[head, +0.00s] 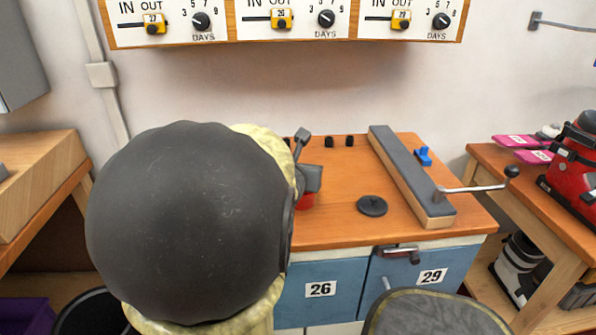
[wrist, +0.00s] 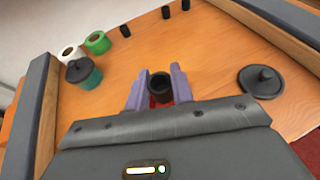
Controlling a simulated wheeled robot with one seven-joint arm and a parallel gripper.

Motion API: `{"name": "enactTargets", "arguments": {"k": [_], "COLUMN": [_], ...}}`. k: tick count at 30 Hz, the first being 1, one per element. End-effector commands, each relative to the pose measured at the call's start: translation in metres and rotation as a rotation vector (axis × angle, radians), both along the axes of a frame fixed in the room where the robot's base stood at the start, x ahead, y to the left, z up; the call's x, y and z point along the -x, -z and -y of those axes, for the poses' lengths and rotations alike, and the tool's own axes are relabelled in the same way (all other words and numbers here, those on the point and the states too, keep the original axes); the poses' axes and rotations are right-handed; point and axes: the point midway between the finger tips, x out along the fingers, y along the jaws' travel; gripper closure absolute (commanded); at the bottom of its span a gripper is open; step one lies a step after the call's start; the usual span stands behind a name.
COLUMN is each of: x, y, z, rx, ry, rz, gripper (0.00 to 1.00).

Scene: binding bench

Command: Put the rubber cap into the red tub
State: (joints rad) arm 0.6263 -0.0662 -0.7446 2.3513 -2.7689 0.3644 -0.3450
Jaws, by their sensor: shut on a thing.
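In the wrist view my gripper (wrist: 160,76) has its two purple fingers shut on a small black rubber cap (wrist: 160,88), hollow end towards the camera. Red of the red tub (wrist: 154,102) shows just behind and below the cap, between the fingers. Most of the tub is hidden, so I cannot tell whether the cap is inside it or above it. In the head view a sliver of the red tub (head: 306,202) shows on the bench beside my arm, under a dark grey part of my gripper. The cap is hidden there.
Several black caps stand at the back, one here (head: 350,141). A round black lid (head: 372,206) lies right of the tub. A long grey-topped bar (head: 410,178) bounds the right. A teal tub (wrist: 92,80), green roll (wrist: 97,42) and white roll (wrist: 71,53) stand left.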

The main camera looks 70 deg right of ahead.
Motion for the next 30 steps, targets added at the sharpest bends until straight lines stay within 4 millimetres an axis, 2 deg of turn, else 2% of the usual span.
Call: {"name": "enactTargets", "arguments": {"k": [18, 30], "x": [-0.002, -0.002], "y": [0.001, 0.0], "z": [0.016, 0.016], "rx": [0.001, 0.0], "ry": [0.0, 0.0], "rz": [0.001, 0.0], "gripper": [0.98, 0.98]}}
